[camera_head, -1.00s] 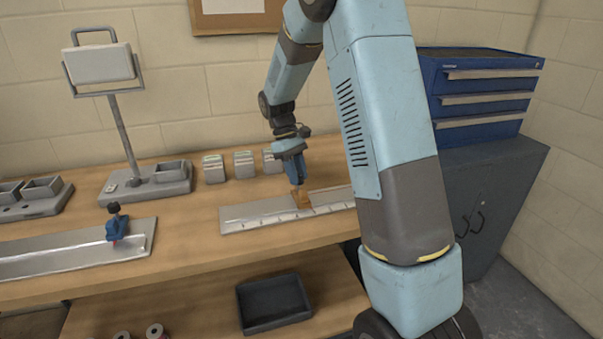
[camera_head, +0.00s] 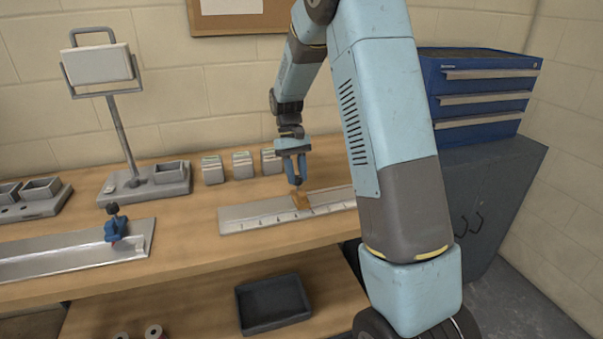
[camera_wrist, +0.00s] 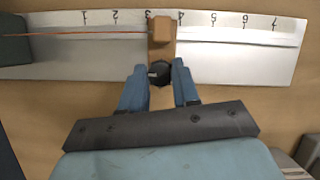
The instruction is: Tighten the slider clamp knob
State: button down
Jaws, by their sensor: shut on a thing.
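The slider clamp (camera_head: 300,199) is an orange-brown block on a pale metal scale rail (camera_head: 245,215) on the bench. In the wrist view the block (camera_wrist: 162,30) sits between marks 3 and 4 of the rail (camera_wrist: 225,60). Its dark knob (camera_wrist: 160,72) faces my gripper (camera_wrist: 160,76), whose two blue fingers are shut on the knob, one on each side. In the head view my gripper (camera_head: 296,183) points down at the clamp from above, and the knob is mostly hidden between the fingers.
A second rail (camera_head: 60,254) with a blue clamp (camera_head: 115,227) lies at the left. Several small blocks (camera_head: 242,165) and a lamp stand (camera_head: 150,182) are behind. A black tray (camera_head: 272,303) sits on the lower shelf. A blue drawer unit (camera_head: 480,88) stands at the right.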

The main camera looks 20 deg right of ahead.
jog(key=shift+w+r, duration=0.1)
jog(key=c, duration=0.8)
grip_release()
jog(key=shift+c, duration=0.2)
jog(key=v, duration=1.3)
jog(key=shift+r, duration=0.25)
jog(key=shift+w, duration=0.1)
